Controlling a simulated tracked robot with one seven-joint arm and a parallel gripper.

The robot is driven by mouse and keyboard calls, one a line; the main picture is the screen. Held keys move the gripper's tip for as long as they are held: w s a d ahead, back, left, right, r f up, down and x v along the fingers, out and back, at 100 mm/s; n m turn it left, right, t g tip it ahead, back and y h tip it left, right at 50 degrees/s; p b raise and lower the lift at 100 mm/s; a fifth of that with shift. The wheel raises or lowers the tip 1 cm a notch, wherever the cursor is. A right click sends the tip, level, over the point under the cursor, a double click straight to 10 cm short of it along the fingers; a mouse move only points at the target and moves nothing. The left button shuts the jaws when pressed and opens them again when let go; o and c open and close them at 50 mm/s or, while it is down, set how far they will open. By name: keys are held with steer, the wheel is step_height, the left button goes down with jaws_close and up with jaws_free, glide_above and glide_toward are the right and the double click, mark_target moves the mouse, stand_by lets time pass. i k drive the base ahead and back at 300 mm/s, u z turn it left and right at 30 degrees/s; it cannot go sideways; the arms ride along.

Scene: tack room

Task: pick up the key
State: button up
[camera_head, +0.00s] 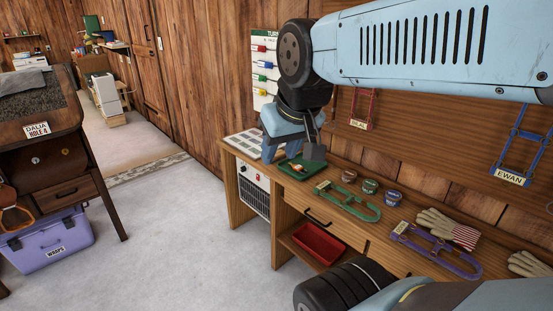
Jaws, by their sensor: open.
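A small green tray (287,172) lies on the wooden bench, towards its left end. A small tan-and-pale item (298,168) lies in it. It may be the key, but it is too small to tell. My gripper (291,155) is open, pointing down over the back of the green tray. I see nothing held between its fingers. The fingers hide part of the bench and of the tray's back edge, and I cannot tell their exact height.
Right of the tray, the bench holds a green bridle-like frame (348,202), small tins (370,186), a purple frame (436,250) and gloves (449,228). A printed sheet (258,144) lies left. A red bin (318,243) sits below.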

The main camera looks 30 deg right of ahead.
mark_target(297, 168)
steer(key=z, duration=0.25)
steer(key=i, duration=1.25)
steer(key=z, duration=0.35)
